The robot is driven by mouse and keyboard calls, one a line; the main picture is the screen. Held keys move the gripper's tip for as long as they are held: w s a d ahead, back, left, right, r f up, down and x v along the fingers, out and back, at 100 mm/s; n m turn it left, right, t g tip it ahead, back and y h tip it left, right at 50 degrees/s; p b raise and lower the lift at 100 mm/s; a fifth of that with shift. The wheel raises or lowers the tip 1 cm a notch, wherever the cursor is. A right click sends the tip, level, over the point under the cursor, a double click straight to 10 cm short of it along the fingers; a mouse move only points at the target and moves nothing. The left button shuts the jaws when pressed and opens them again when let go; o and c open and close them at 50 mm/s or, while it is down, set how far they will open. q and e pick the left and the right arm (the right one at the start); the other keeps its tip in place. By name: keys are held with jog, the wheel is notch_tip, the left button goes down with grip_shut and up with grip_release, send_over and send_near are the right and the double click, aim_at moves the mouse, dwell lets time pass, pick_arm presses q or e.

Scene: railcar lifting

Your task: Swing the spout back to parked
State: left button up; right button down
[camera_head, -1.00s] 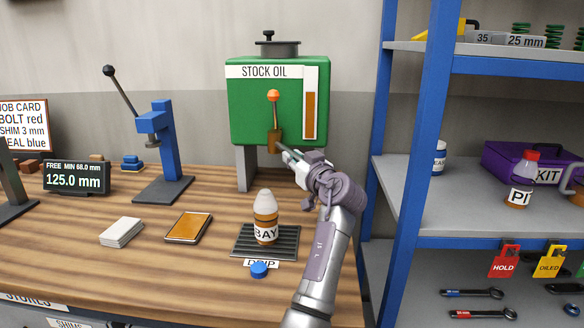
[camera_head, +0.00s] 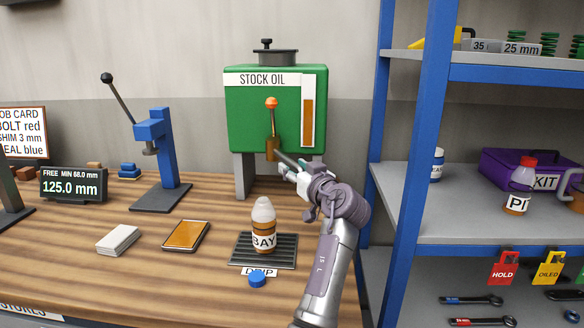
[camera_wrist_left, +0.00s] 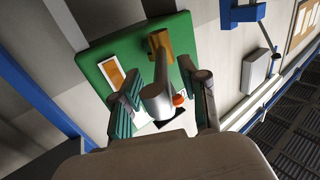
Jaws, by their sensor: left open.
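The green stock oil tank (camera_head: 255,120) stands at the back of the bench. Its brass tap (camera_head: 272,149) has an orange-knobbed lever (camera_head: 272,104) pointing up. The grey spout (camera_head: 287,159) runs from the tap out to the right and toward me. My left gripper (camera_head: 298,172) is at the spout's outer end, right of the tap. In the left wrist view the spout (camera_wrist_left: 157,103) lies between the two spread fingers, which look apart from it. Its outer end is partly hidden by the gripper in the head view. My right gripper is not in view.
A BAY bottle (camera_head: 263,229) stands on the drip grate (camera_head: 284,250), below and left of my gripper. A blue cap (camera_head: 257,279) lies in front. A blue shelf post (camera_head: 408,170) rises close to the right of my arm. An orange tray (camera_head: 187,235) lies left of the bottle.

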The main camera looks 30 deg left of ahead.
pick_arm(q)
jog(key=v, duration=0.6)
